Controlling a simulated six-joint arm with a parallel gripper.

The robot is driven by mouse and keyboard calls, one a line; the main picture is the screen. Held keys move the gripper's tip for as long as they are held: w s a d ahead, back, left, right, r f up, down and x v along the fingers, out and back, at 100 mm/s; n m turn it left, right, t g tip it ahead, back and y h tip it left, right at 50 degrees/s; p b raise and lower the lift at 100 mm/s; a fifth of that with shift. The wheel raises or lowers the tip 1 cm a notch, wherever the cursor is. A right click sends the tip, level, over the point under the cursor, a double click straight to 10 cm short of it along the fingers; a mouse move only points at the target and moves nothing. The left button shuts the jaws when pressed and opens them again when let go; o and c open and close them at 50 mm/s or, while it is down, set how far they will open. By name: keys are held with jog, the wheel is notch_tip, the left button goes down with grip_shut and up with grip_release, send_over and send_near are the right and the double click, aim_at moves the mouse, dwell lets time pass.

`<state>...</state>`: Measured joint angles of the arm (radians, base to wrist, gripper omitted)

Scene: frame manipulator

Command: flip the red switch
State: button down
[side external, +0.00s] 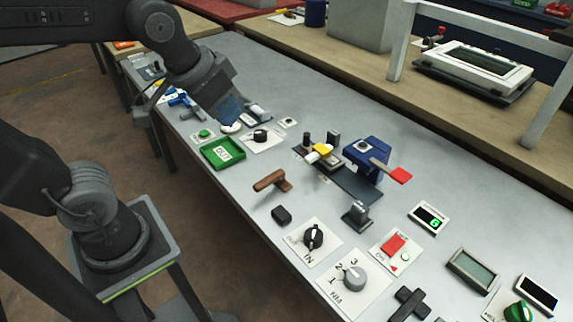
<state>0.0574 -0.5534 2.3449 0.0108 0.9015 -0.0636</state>
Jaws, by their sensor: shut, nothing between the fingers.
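The red switch (394,243) sits on a white plate on the grey table, right of centre towards the front. A small round green-white spot is beside it on the plate. My gripper (235,116) is far from it, over the far left part of the table, near a small black knob on a white plate (261,136). My gripper is shut and empty. Its fingertips are small and partly lost among the objects behind them.
A green tray (223,152) lies at the left edge. A blue vice-like device (367,157) with a red-tipped lever stands mid-table. A brown handle (271,181), a black dial (313,237) and a grey dial (353,278) lie between the tray and the switch.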

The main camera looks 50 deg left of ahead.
jog(key=s, duration=0.1)
jog(key=s+a+f, duration=0.1)
jog(key=s, duration=0.2)
jog(key=shift+s+a+f, duration=0.15)
jog(key=shift+f, duration=0.2)
jog(key=w+d+n+g, duration=0.1)
jog(key=w+d+n, duration=0.4)
jog(key=w, duration=0.4)
jog(key=w+d+n+g, duration=0.1)
jog(key=w+d+n, duration=0.35)
jog(key=w, duration=0.45)
jog(key=w+d+f+n, duration=0.4)
jog(key=d+f, duration=0.3)
jog(key=d, duration=0.1)
jog(key=w+d+f+n+g, duration=0.1)
jog(key=w+d+f+n, duration=0.3)
jog(key=d+f, duration=0.3)
jog(key=shift+w+d+f+g, duration=0.15)
jog(key=shift+w+d+g, duration=0.15)
jog(key=shift+w+d, duration=0.4)
